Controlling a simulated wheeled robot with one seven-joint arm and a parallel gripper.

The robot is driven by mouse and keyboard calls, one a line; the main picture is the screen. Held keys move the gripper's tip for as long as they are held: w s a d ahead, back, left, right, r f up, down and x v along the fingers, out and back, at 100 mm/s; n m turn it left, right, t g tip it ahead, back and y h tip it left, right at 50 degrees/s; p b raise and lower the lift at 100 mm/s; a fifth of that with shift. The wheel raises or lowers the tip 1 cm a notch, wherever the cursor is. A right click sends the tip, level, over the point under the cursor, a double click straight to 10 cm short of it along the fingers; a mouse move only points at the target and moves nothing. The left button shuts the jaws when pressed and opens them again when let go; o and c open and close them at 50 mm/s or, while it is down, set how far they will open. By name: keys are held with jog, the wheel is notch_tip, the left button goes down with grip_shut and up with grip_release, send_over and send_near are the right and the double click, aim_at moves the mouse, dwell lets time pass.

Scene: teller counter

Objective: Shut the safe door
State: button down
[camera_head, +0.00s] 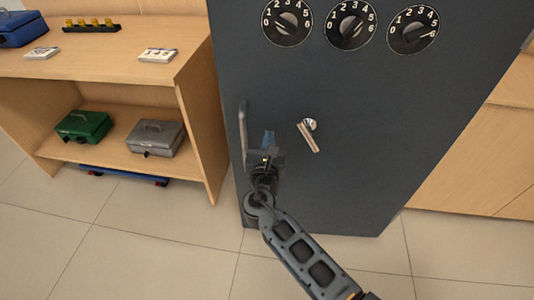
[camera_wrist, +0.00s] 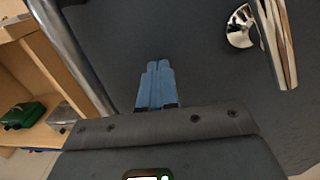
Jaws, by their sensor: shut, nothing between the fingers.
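The safe door (camera_head: 345,100) is a large dark grey panel in front of me. It looks close to shut, but I cannot see its edge gap clearly. A long vertical pull handle (camera_head: 243,133) is on its left side, and a short metal lever (camera_head: 309,136) is right of it. My gripper (camera_head: 268,138) is in front of the door between handle and lever, with nothing held. In the wrist view its blue fingers (camera_wrist: 156,84) are together and point at the door panel (camera_wrist: 190,50). I cannot tell whether they touch it. The pull handle (camera_wrist: 72,50) passes left of them.
Three dials (camera_head: 350,25) sit on the upper door. A wooden counter (camera_head: 130,60) with a shelf stands at left, holding a green box (camera_head: 83,127) and a grey box (camera_head: 156,138). Wooden panelling (camera_head: 480,160) is at right. Tiled floor (camera_head: 150,240) is clear at lower left.

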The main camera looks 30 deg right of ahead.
jog(key=shift+w+d, duration=0.35)
jog(key=shift+w, duration=0.2)
